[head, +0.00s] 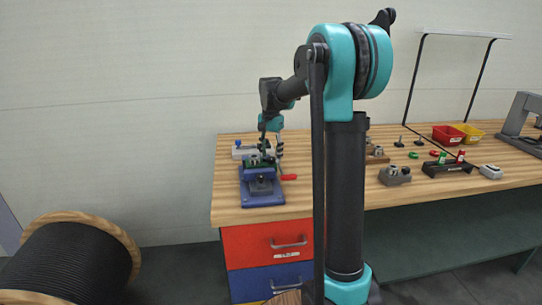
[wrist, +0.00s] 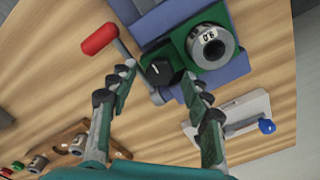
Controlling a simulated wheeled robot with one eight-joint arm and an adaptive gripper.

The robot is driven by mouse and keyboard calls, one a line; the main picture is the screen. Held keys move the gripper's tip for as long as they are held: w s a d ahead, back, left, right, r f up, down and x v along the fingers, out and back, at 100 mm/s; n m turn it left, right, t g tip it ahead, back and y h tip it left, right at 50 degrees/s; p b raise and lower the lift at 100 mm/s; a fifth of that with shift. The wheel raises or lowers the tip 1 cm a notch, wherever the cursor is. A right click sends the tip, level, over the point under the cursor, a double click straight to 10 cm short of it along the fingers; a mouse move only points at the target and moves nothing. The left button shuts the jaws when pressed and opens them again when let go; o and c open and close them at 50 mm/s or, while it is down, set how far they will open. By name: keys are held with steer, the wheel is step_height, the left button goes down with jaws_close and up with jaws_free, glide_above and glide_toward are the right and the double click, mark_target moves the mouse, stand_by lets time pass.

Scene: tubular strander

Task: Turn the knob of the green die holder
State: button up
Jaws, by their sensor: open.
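The green die holder (wrist: 185,68) sits on a blue vise (wrist: 232,75), and both also show in the head view, the holder (head: 256,160) on top of the vise (head: 262,196). A steel ring-shaped die (wrist: 212,46) with a small marked label is set in the holder. The black knob (wrist: 160,69) is on the holder's side nearest my gripper. My gripper (wrist: 158,75) is open, with its two fingertips on either side of the knob. I cannot tell whether they touch it. In the head view my gripper (head: 264,145) points down above the holder and partly hides it.
The vise's red handle (wrist: 100,39) sticks out beside the left finger. A white plate with a blue knob (wrist: 266,126) lies to the right.

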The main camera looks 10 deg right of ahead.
mark_target(271, 158)
steer(key=shift+r, duration=3.6)
